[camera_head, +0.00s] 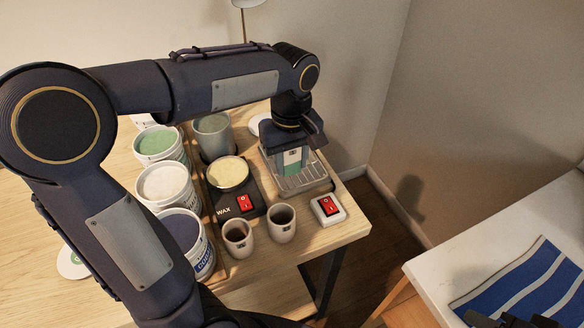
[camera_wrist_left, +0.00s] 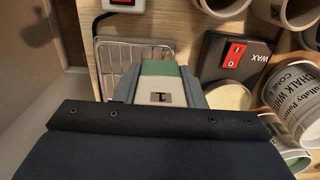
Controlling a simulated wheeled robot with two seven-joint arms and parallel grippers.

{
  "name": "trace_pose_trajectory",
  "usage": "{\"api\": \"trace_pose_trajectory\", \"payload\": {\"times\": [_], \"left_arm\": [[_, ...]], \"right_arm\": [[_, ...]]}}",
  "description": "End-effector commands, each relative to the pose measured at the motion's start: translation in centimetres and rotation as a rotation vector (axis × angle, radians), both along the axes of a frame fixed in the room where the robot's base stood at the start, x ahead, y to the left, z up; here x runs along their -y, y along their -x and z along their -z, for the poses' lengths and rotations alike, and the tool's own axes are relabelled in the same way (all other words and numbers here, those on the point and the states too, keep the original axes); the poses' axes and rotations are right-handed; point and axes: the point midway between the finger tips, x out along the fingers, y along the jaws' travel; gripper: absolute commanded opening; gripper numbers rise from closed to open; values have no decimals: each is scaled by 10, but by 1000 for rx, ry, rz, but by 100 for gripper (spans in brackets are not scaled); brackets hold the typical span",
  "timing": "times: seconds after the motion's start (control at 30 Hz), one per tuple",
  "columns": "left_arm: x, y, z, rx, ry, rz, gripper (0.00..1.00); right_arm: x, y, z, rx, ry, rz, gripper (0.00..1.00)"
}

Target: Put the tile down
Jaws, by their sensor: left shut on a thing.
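The tile (camera_head: 291,157), part green and part white, is in my left gripper (camera_head: 291,148) over the wire rack (camera_head: 312,181) on the wooden table. The gripper is shut on it. In the left wrist view the tile (camera_wrist_left: 160,88) shows a dark mark on its pale part, between the two grey fingers (camera_wrist_left: 160,95). The rack (camera_wrist_left: 118,60) lies below it there. I cannot tell whether the tile touches the rack. Dark parts at the bottom right of the head view look like my right gripper (camera_head: 511,321); its jaws are not clear.
Left of the rack stands the wax pot (camera_head: 229,173) with a red switch. Two cups (camera_head: 282,224) and a switch box (camera_head: 328,209) stand in front. Several glaze buckets (camera_head: 164,187) line the left. A white table (camera_head: 450,276) with a striped blue cloth (camera_head: 525,283) is at right.

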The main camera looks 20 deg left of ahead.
Motion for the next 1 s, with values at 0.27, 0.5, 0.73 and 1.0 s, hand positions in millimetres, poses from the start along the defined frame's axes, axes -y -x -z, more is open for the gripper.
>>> {"api": "trace_pose_trajectory", "payload": {"times": [0.27,0.5,0.73,1.0], "left_arm": [[-6,-16,23,-2,-1,-1,13],[-5,-15,49,1,1,0,13],[-5,-15,49,1,1,0,13],[-5,-15,52,1,1,0,53]], "right_arm": [[0,0,0,0,0,0,39],[0,0,2,0,0,0,39],[0,0,2,0,0,0,39],[0,0,4,0,0,0,39]]}}
